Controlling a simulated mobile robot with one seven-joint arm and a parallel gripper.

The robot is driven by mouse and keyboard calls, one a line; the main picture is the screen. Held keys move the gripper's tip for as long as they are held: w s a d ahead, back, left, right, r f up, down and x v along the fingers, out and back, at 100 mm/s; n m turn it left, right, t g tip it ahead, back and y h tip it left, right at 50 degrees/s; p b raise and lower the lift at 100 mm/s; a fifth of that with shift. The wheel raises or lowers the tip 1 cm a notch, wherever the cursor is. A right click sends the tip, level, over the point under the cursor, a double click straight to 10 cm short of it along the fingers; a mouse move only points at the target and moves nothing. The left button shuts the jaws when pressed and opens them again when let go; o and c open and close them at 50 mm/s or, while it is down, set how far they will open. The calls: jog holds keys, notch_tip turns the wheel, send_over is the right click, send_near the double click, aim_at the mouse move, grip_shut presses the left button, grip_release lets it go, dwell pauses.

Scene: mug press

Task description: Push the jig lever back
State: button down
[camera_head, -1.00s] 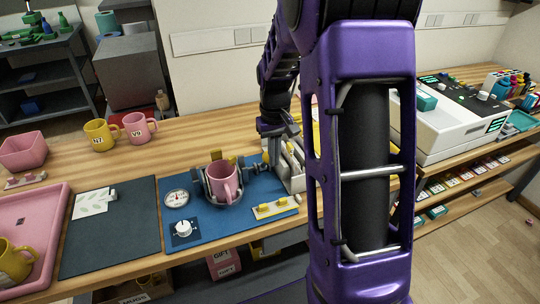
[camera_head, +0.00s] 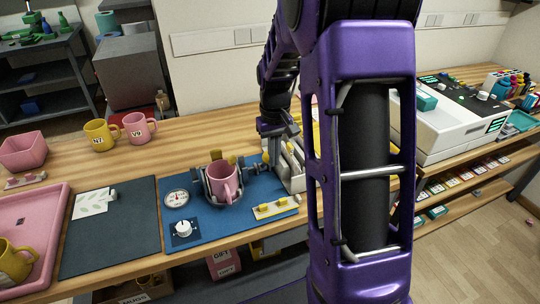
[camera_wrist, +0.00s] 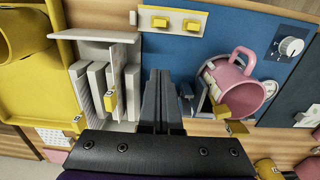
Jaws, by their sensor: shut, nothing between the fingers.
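The jig (camera_head: 208,188) stands on a blue mat and holds a pink mug (camera_head: 222,190) upright. In the wrist view the pink mug (camera_wrist: 238,85) lies to the right of my gripper (camera_wrist: 160,78), with yellow parts of the jig (camera_wrist: 220,111) beside it. My gripper is shut and empty, its fingers low over the right part of the mat. A small grey piece (camera_wrist: 187,91), perhaps the lever's end, shows just right of the fingers. I cannot tell whether they touch. In the head view my gripper (camera_head: 267,158) is just right of the jig and partly hides that side.
A grey rack (camera_wrist: 105,85) of pale slabs stands close to the left of my fingers in the wrist view. A pale strip with yellow blocks (camera_head: 275,208) lies at the mat's front. A gauge (camera_head: 176,198) and a dial (camera_head: 183,229) sit left of the jig.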

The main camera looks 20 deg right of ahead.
jog(key=shift+f, duration=0.1)
notch_tip(320, 180, down, 3)
jog(key=shift+r+b, duration=0.2)
jog(key=shift+b, duration=0.7)
jog(key=shift+w, duration=0.1)
jog(key=w+p, duration=0.4)
jog(key=w, duration=0.7)
dwell(1.5)
jog(key=shift+r, duration=0.1)
